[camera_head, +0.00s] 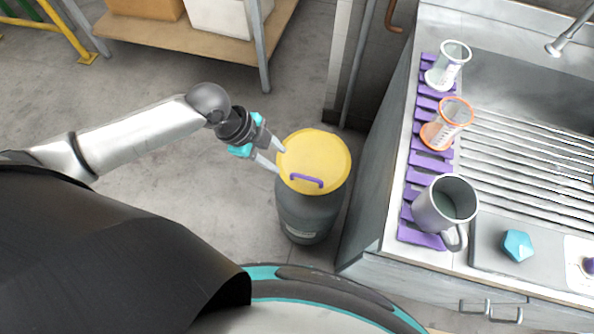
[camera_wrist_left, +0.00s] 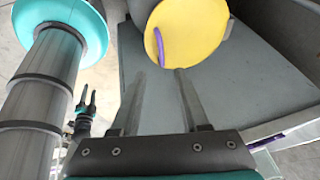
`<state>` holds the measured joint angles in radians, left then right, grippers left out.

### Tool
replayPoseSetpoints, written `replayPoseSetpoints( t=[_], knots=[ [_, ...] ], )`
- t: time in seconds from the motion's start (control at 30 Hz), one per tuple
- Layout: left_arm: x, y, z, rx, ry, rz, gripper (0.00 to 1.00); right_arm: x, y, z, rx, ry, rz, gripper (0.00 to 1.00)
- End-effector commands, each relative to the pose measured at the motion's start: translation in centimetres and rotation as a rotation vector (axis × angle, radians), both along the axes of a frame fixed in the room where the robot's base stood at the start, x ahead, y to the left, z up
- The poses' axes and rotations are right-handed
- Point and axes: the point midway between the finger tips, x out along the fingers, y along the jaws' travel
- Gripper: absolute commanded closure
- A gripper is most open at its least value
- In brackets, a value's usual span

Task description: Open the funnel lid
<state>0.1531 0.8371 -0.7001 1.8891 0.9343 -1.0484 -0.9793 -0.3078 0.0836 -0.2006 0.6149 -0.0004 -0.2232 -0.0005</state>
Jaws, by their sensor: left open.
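A round yellow lid (camera_head: 315,158) with a purple handle (camera_head: 306,181) lies on top of a dark grey bin (camera_head: 308,215) on the floor. My left gripper (camera_head: 279,158) is open and empty at the lid's left edge, its fingertips pointing toward the lid. I cannot tell whether they touch it. In the left wrist view the yellow lid (camera_wrist_left: 195,35) and handle (camera_wrist_left: 160,48) are at the top, just beyond the open fingertips (camera_wrist_left: 160,72). A small dark gripper, seemingly my right one (camera_wrist_left: 86,108), shows at the left there; its opening is too small to judge.
A sink counter (camera_head: 398,200) stands right of the bin. On its purple rack (camera_head: 421,238) are a clear beaker (camera_head: 449,65), an orange-rimmed beaker (camera_head: 446,122) and a grey pitcher (camera_head: 440,205). A shelf (camera_head: 190,43) with boxes stands behind. Floor left of the bin is clear.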

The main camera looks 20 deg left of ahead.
Motion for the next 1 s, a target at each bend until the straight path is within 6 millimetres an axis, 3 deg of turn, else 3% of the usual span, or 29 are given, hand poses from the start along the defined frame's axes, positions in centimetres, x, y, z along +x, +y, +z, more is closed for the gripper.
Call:
replayPoseSetpoints(
  t=[0.03, 0.3, 0.5, 0.7, 1.0],
  knots=[
    [0.2, -0.6, -1.4, -0.003, 0.002, 0.001, 0.55, 0.2, 0.0, -0.6, 0.0, -0.004, 0.0, 0.5],
    [1.3, -2.9, -6.7, -0.002, 0.001, 0.002, 0.55, 1.0, 0.1, -2.2, 0.003, -0.018, -0.001, 0.5],
    [1.9, -4.0, -9.4, -0.001, -0.001, 0.003, 0.55, 1.0, 0.1, -3.2, 0.003, -0.019, -0.001, 0.5],
    [2.1, -4.4, -10.5, 0.0, -0.001, 0.003, 0.55, 1.0, 0.3, -3.5, 0.006, -0.019, -0.003, 0.5],
    [2.2, -4.5, -10.5, 0.001, -0.002, 0.002, 0.56, 1.0, 0.6, -3.5, 0.009, -0.018, -0.003, 0.5]
  ],
)
